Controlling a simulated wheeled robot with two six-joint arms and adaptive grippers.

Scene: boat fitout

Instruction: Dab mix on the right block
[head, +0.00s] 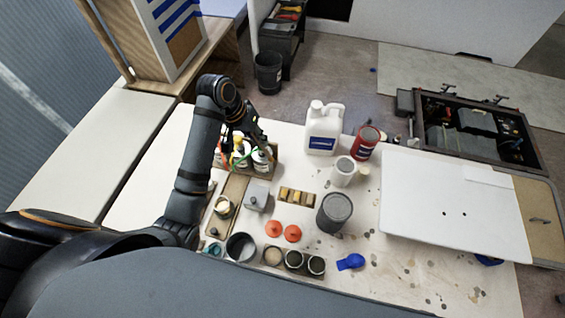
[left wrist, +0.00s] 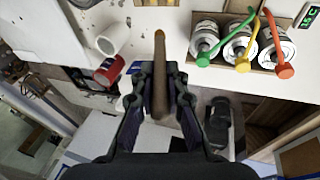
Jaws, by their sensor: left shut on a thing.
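My left gripper (head: 250,130) is over the back left of the table, near the pump bottles. In the left wrist view the gripper (left wrist: 158,98) is shut on a brown wooden stick (left wrist: 160,62), which points away from the fingers. An open cup with pale contents (head: 223,207) stands on a board at the left. My right gripper is out of view.
Pump bottles (head: 241,155) with coloured spouts stand in a wooden rack close to the gripper. A white jug (head: 323,128), a red can (head: 365,142), a white cup (head: 343,172) and a grey can (head: 334,211) stand further right. Orange lids (head: 283,231) lie in front.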

